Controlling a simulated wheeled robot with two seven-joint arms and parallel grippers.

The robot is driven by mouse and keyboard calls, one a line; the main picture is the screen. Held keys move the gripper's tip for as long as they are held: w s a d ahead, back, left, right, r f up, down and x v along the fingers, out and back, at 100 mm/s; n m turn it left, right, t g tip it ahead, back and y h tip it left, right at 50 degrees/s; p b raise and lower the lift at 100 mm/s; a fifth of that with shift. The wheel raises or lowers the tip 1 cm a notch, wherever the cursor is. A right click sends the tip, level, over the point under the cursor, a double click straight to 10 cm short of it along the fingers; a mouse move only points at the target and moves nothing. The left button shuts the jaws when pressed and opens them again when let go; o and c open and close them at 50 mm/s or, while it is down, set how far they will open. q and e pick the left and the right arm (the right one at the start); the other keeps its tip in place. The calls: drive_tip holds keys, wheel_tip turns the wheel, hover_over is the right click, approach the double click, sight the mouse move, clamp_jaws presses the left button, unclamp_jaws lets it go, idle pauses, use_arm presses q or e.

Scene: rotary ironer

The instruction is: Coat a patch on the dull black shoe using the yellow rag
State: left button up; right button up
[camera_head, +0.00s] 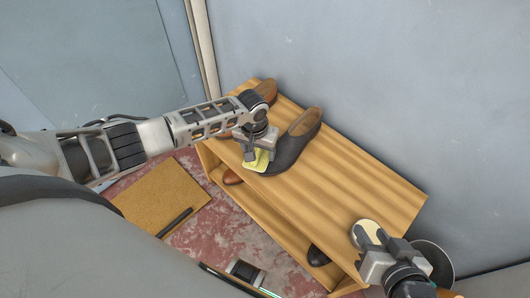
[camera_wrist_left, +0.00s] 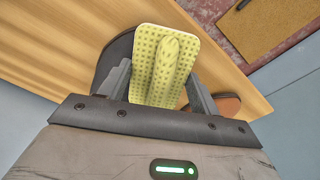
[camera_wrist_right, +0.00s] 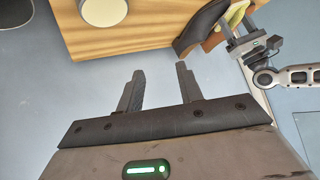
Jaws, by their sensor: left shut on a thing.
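The dull black shoe (camera_head: 297,145) lies on top of the wooden rack, toe toward my left arm. My left gripper (camera_head: 257,148) is over the toe, shut on the yellow rag (camera_head: 258,162). In the left wrist view the dotted rag (camera_wrist_left: 152,85) is pinched up between the fingers, with part of the dark shoe (camera_wrist_left: 112,58) behind it. The rag overlaps the toe in the head view; I cannot tell whether it touches. My right gripper (camera_wrist_right: 158,72) is open and empty, off the rack's near right end. The right wrist view also shows the shoe (camera_wrist_right: 200,28).
A round pale tin (camera_head: 363,231) sits on the right end of the wooden rack (camera_head: 375,190). A brown shoe (camera_head: 265,88) stands at the rack's far left end. More shoes are on the lower shelf. A wall runs close behind. The rack top between shoe and tin is clear.

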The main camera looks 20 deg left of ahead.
sight(256, 149)
use_arm(q)
drive_tip(key=shift+w+a+r, duration=0.1)
drive_tip(key=shift+a, duration=0.15)
wheel_tip(256, 149, up, 4)
drive_tip(key=p, duration=0.4)
drive_tip(key=shift+f, duration=0.2)
drive_tip(key=r+p, duration=0.2)
drive_tip(key=p, duration=0.1)
drive_tip(key=shift+s+r+p, duration=0.25)
drive_tip(key=shift+p, duration=0.05)
use_arm(e)
drive_tip(key=s+d+r+t+h, duration=0.1)
drive_tip(key=d+r, duration=0.2)
drive_tip(key=r, duration=0.5)
drive_tip(key=shift+m+t, duration=0.4)
use_arm(q)
drive_tip(key=shift+f, duration=0.1)
use_arm(e)
drive_tip(key=shift+s+d+r, duration=0.1)
